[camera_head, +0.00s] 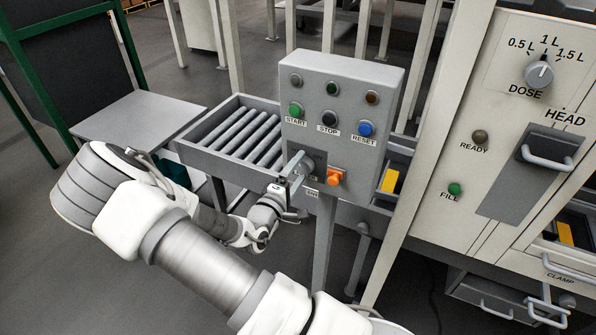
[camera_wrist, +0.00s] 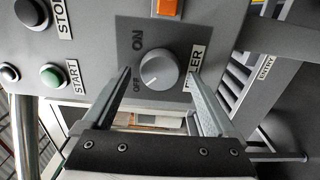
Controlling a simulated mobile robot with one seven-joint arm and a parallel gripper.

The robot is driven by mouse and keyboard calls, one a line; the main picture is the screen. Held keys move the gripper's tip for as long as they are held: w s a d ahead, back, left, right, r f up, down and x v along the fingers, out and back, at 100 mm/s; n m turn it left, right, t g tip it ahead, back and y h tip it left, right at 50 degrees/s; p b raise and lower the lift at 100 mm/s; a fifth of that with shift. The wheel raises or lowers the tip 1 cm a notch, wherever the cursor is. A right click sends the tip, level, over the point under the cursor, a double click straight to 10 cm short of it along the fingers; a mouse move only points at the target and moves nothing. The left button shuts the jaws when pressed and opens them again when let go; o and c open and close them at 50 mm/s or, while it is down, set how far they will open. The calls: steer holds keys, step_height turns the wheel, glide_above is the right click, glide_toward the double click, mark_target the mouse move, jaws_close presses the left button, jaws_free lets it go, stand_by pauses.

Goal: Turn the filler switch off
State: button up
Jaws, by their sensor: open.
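The filler switch (camera_wrist: 158,68) is a round grey knob on a dark plate, with ON and OFF lettering to its left in the wrist view and a partly covered FILLER label (camera_wrist: 193,66) to its right. I cannot clearly tell which word its pointer faces. My gripper (camera_wrist: 158,76) is open, with one finger on each side of the knob and gaps visible between them. In the head view, my gripper (camera_head: 291,181) is at the lower left of the grey control box (camera_head: 343,85), where it partly hides the knob.
An orange switch (camera_head: 335,177) sits right beside the knob. Green START (camera_head: 295,109), black STOP (camera_head: 329,119) and blue RESET (camera_head: 366,129) buttons are above. A roller conveyor (camera_head: 236,138) lies behind on the left. The machine panel with the DOSE dial (camera_head: 539,72) stands at right.

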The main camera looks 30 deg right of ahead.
steer(key=b+v, duration=0.2)
steer(key=v, duration=1.5)
steer(key=shift+s, duration=0.2)
steer(key=shift+w+a+f, duration=0.1)
steer(key=shift+a, duration=0.05)
